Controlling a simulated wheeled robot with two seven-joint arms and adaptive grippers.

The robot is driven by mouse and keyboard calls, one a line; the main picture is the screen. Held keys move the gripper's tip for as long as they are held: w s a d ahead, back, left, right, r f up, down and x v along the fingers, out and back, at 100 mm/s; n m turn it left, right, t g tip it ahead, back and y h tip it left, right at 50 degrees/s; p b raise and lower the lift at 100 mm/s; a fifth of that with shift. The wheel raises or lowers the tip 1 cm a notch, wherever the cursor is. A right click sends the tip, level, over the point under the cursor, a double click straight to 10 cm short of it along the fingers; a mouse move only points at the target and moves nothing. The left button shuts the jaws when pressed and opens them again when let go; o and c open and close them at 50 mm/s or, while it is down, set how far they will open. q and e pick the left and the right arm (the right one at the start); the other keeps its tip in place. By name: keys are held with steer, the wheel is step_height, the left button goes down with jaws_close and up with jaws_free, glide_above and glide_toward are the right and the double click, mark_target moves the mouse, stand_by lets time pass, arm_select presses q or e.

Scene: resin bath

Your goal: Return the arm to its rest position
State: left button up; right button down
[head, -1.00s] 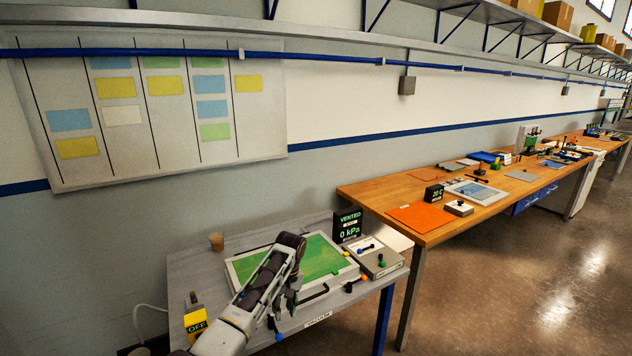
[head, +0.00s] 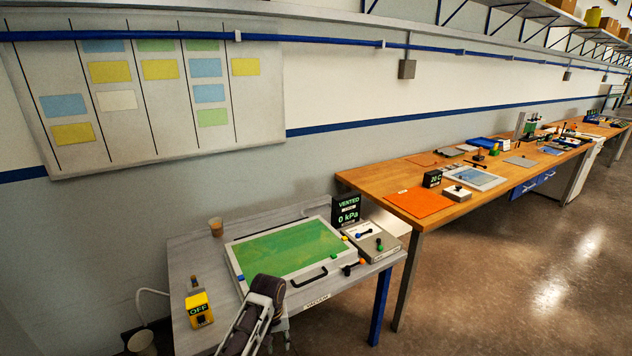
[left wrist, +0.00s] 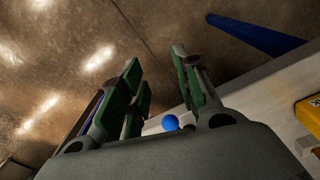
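My left arm (head: 250,322) comes in at the bottom of the head view, in front of the grey vacuum table's front edge. My left gripper is mostly hidden or cut off low in that view. In the left wrist view the left gripper (left wrist: 157,62) shows two green-padded fingers spread apart with nothing held between them. Past the fingers are the floor and the table's edge. A blue ball knob (left wrist: 170,123) shows beyond the finger bases; I cannot tell how far off it is. My right gripper is not in view.
The vacuum table (head: 190,258) bears a framed green panel (head: 290,248), a "VENTED 0 kPa" display (head: 346,210), a grey valve box (head: 380,243), a yellow OFF switch (head: 198,310) and a cup (head: 216,227). A wooden bench (head: 440,215) stands to the right. The floor (head: 500,285) there is clear.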

arm_select(q)
steer(key=s+a+r+m+t, duration=0.15)
steer(key=s+a, duration=0.25)
steer(key=s, duration=0.4)
steer(key=s+a+r+m+t, duration=0.1)
steer(key=s+a+r, duration=0.2)
steer(key=s, duration=0.6)
steer(key=s+a+r+m+t, duration=0.15)
steer(key=s+a, duration=0.25)
steer(key=s, duration=0.4)
steer(key=s+f+g, duration=0.2)
steer(key=s+f, duration=0.1)
steer(key=f, duration=3.1)
steer(key=s+a+f, duration=0.2)
steer(key=s+f, duration=0.7)
steer(key=s, duration=0.2)
steer(key=s+a+f+g, duration=0.1)
steer(key=s+f, duration=0.8)
steer(key=s, duration=0.2)
steer(key=shift+a+f+m, duration=0.25)
steer(key=shift+a+m, duration=0.15)
